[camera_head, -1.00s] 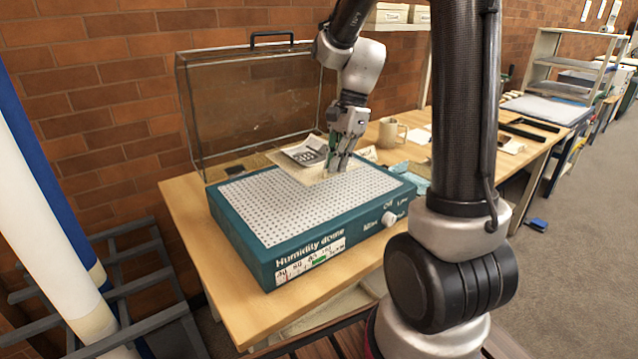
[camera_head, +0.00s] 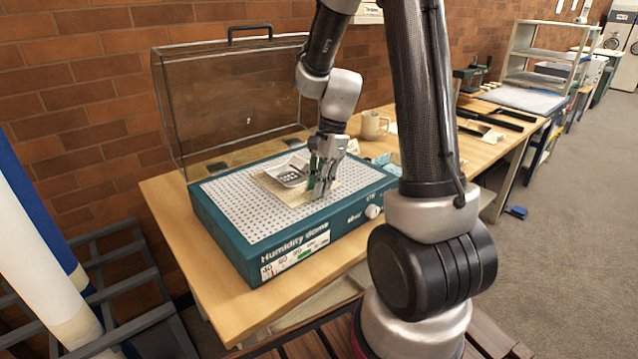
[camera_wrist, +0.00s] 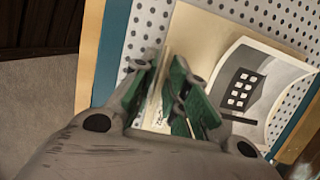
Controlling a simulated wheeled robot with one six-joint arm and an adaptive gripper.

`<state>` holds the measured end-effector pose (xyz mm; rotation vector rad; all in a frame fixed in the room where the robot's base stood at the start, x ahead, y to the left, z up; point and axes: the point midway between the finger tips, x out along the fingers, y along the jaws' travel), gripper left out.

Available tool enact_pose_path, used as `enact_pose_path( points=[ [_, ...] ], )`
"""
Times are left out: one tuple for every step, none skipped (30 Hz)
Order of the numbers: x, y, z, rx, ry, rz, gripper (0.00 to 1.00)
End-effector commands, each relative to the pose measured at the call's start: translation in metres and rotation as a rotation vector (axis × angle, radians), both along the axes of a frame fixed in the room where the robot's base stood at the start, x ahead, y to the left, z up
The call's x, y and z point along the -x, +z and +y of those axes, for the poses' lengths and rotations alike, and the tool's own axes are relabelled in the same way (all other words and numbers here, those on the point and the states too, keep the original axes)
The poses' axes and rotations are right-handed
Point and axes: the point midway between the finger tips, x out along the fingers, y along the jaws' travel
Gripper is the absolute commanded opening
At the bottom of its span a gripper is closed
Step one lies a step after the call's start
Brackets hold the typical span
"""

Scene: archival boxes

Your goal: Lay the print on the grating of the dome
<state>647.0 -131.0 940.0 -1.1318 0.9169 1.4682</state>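The print (camera_head: 290,194), a grey picture of a building on a cream mount, lies on the white perforated grating (camera_head: 235,215) of the teal humidity dome (camera_head: 235,250). My gripper (camera_head: 322,192) is over the mount's right-hand part. The fingertips hide part of the mount. The clear lid (camera_head: 235,100) stands open behind the grating.
A beige mug (camera_head: 374,125) stands behind the dome on the wooden table (camera_head: 160,205). Dark frames (camera_head: 495,118) lie farther right. A brick wall is behind the lid. White and blue rolls (camera_head: 40,240) stand at left. The grating's left side is clear.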

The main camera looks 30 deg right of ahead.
Motion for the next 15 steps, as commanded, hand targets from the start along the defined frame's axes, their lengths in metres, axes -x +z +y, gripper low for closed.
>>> enact_pose_path(
  points=[
    [0.000, 0.000, 0.000, 0.000, 0.000, 0.000, 0.27],
    [0.000, 0.000, 0.000, 0.000, 0.000, 0.000, 0.27],
    [0.000, 0.000, 0.000, 0.000, 0.000, 0.000, 0.27],
    [0.000, 0.000, 0.000, 0.000, 0.000, 0.000, 0.27],
    [0.000, 0.000, 0.000, 0.000, 0.000, 0.000, 0.27],
    [0.000, 0.000, 0.000, 0.000, 0.000, 0.000, 0.27],
    [0.000, 0.000, 0.000, 0.000, 0.000, 0.000, 0.27],
    [0.000, 0.000, 0.000, 0.000, 0.000, 0.000, 0.27],
    [0.000, 0.001, 0.000, 0.000, 0.000, -0.001, 0.27],
    [0.000, 0.002, 0.000, 0.000, 0.000, -0.001, 0.27],
    [0.000, 0.003, 0.000, 0.001, 0.000, -0.002, 0.27],
    [-0.001, 0.006, -0.001, 0.000, 0.000, -0.003, 0.27],
    [-0.001, 0.009, -0.002, 0.000, 0.000, -0.004, 0.27],
    [-0.001, 0.013, -0.003, -0.001, 0.000, -0.003, 0.27],
    [-0.001, 0.020, -0.005, 0.000, 0.000, -0.004, 0.27]
  ],
)
